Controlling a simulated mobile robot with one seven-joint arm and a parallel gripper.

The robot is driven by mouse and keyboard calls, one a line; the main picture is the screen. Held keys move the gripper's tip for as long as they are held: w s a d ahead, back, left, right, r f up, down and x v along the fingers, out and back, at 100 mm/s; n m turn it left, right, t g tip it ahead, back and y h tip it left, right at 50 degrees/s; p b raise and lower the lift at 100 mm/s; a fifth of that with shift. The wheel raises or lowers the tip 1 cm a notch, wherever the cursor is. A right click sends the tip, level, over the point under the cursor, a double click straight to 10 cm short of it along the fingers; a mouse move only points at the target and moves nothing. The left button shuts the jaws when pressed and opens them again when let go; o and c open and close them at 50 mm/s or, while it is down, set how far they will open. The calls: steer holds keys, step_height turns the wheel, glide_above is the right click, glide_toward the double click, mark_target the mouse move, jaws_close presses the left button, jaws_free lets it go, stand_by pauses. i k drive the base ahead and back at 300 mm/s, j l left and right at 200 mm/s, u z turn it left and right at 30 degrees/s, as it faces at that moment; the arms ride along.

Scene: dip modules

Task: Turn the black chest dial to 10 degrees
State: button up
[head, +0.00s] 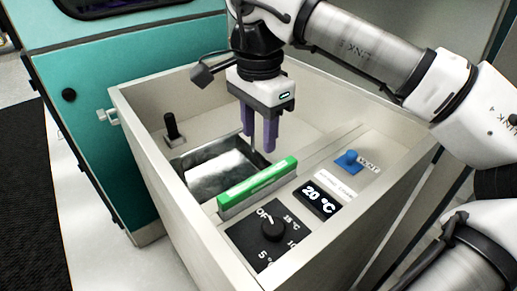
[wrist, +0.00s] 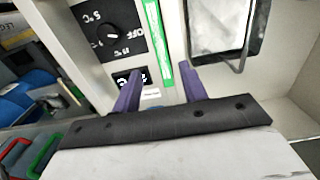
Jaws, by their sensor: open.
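The black dial (head: 272,228) sits on a square black panel (head: 249,253) marked OFF, 5, 10 and 15 °C, at the front of the pale chest (head: 196,246). Its white pointer mark looks turned toward OFF. The dial also shows in the wrist view (wrist: 107,32) at upper left. A small display (head: 318,199) beside the panel reads 20 °C. My gripper (head: 260,145) hangs fingers down over the chest, behind the green strip, apart from the dial. Its purple fingers are apart with nothing between them; they also show in the wrist view (wrist: 162,80).
A green strip (head: 257,181) stands on a ledge between the dial panel and a metal-lined well (head: 205,180). A black post (head: 172,128) rises at the left. The chest's raised walls surround these.

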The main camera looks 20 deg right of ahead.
mark_target(273, 227)
steer(key=k, duration=1)
